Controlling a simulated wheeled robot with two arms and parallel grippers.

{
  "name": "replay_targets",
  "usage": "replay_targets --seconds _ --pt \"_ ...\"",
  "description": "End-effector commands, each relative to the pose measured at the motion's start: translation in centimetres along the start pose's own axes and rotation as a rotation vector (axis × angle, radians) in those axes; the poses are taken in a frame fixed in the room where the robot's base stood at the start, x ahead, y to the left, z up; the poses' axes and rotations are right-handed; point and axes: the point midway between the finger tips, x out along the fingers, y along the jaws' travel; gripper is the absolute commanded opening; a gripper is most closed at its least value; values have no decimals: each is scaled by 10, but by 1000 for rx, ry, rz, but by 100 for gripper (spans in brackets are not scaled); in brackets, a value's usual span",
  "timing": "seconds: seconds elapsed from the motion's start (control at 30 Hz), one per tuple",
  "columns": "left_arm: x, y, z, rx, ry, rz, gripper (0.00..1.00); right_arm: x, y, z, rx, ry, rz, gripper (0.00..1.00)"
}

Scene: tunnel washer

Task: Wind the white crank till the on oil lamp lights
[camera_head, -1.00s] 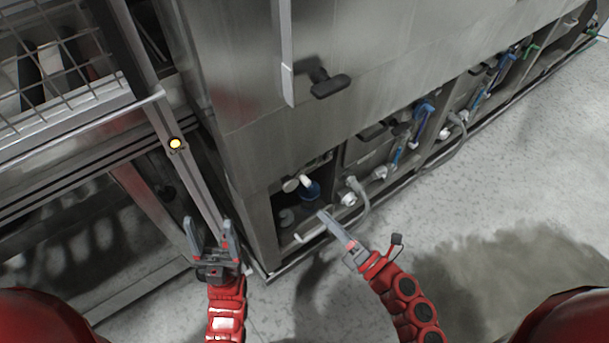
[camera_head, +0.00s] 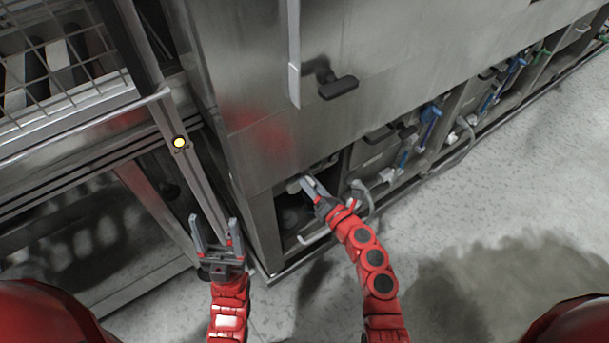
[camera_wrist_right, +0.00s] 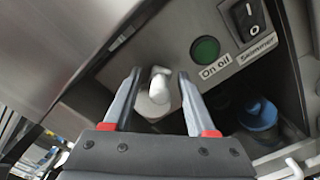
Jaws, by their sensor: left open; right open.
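The white crank (camera_wrist_right: 158,86) shows in the right wrist view, on the underside panel of the recess, between the open fingers of my right gripper (camera_wrist_right: 158,95). I cannot tell whether the fingers touch it. The on oil lamp (camera_wrist_right: 205,50) is a dark green round lens above the "On oil" label, to the right of the crank; it looks unlit. In the head view my right gripper (camera_head: 308,187) reaches into the low bay and hides most of the crank. My left gripper (camera_head: 217,235) is open and empty in front of the machine's left corner.
A black rocker switch (camera_wrist_right: 247,17) sits beside the lamp. A blue-topped part (camera_wrist_right: 258,115) stands in the bay nearby. A black handle (camera_head: 338,88) juts from the steel front above. Hoses and valves line the lower bays to the right. The floor (camera_head: 480,215) is clear.

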Motion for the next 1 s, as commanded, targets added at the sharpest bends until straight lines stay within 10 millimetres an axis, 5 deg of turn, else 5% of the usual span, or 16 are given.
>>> replay_targets --seconds 0.47,0.8,1.0 --pt "-1 0 0 0 0 0 68 17 0 -1 1 2 -1 57" --pt "-1 0 0 0 0 0 68 17 -1 -1 0 2 -1 0" --pt "-1 0 0 0 0 0 68 17 -1 -1 3 2 -2 0"
